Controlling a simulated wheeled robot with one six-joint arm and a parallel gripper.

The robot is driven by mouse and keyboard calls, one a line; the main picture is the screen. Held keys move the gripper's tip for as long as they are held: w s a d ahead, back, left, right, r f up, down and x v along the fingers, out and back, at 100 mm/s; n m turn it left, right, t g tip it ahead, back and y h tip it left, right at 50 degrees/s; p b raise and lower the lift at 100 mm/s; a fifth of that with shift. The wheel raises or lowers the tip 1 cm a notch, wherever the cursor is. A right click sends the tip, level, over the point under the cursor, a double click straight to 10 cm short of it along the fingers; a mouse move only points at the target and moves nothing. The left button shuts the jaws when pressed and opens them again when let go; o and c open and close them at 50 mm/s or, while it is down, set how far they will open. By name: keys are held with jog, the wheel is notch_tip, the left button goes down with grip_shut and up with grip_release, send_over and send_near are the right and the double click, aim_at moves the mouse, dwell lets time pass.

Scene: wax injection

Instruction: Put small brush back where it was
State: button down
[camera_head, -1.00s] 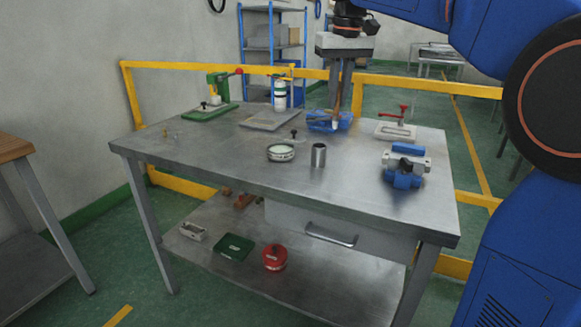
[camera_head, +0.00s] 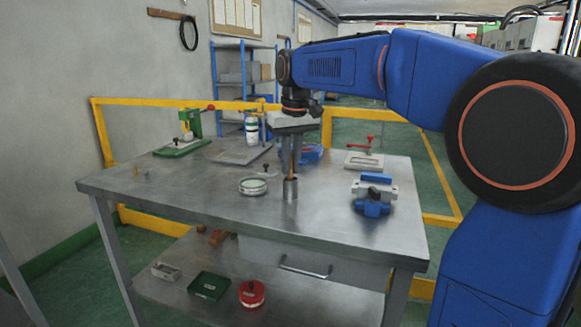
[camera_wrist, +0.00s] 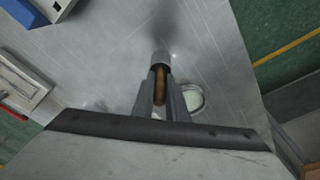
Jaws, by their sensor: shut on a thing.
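My gripper (camera_head: 291,166) is shut on the small brush (camera_head: 292,172), which hangs down between the fingers. The brush's brown handle also shows in the wrist view (camera_wrist: 159,79), between my fingers (camera_wrist: 160,95).
A round dish (camera_head: 253,186) stands left of the cup, and a blue-and-grey clamp block (camera_head: 373,195) to the right. A green press (camera_head: 188,135) stands at the back left. The table's front (camera_head: 230,216) is clear.

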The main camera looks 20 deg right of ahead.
jog(key=shift+f, duration=0.45)
jog(key=c, duration=1.7)
grip_release()
jog(key=shift+f, duration=0.1)
jog(key=shift+c, duration=0.2)
notch_tip(320, 180, up, 12)
jog(key=s, duration=0.1)
jog(key=shift+s+d, duration=0.2)
jog(key=shift+s, duration=0.2)
